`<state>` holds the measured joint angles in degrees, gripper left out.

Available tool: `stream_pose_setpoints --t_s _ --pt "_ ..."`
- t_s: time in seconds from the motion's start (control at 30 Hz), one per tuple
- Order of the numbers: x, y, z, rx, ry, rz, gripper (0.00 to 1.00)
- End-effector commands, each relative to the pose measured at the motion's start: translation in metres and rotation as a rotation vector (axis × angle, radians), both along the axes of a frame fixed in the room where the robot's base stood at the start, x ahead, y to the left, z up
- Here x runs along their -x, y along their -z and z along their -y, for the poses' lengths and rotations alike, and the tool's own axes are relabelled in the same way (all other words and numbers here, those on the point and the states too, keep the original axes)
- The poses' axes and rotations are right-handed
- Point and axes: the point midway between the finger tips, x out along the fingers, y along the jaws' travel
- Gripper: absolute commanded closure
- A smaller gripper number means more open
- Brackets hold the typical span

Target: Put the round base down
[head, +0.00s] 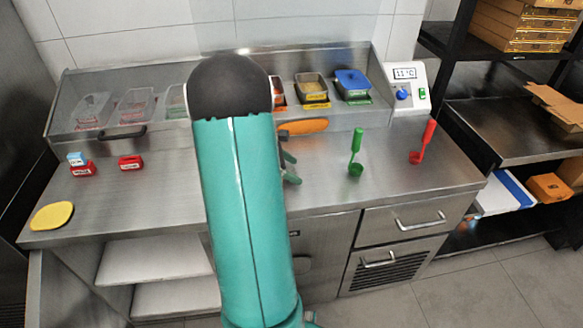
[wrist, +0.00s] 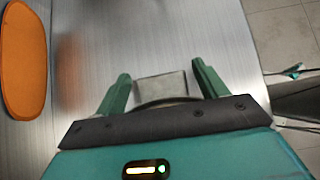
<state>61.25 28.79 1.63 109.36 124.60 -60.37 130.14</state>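A yellow, rounded flat piece (head: 52,216) lies on the left front of the steel counter (head: 160,200). An orange, elongated flat piece (head: 303,127) lies at the back of the counter, partly hidden behind my arm; it also shows at the left edge of the wrist view (wrist: 24,55). I cannot tell for sure which is the round base. My gripper (head: 291,172) is mostly hidden by my arm in the head view, over the counter's middle. In the wrist view its two green fingers (wrist: 160,80) stand apart, with a grey squarish patch between them that I cannot identify.
Small red containers (head: 131,162) stand at the left. A green scoop (head: 356,155) and a red scoop (head: 424,145) stand to the right. Topping trays (head: 312,88) line the back, beside a white temperature unit (head: 404,87). The front middle-left counter is clear.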

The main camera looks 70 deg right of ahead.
Motion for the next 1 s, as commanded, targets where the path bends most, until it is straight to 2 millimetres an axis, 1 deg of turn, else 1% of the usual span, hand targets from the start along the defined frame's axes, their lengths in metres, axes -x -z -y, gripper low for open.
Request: stream_pose_setpoints --t_s 0.27,0.37,0.43,0.57,0.8,1.0 --pt "0.0 0.0 0.0 0.0 0.0 0.0 0.24" --pt "-0.001 -0.004 0.0 0.001 0.0 0.001 0.24" --pt "-0.005 -0.008 -0.002 0.002 -0.001 0.001 0.24" --pt "-0.019 -0.023 -0.009 0.003 -0.004 0.002 0.24" --pt "-0.053 -0.061 -0.026 0.004 -0.002 0.003 0.24" --pt "-0.071 -0.082 -0.036 0.002 -0.002 0.001 0.24"
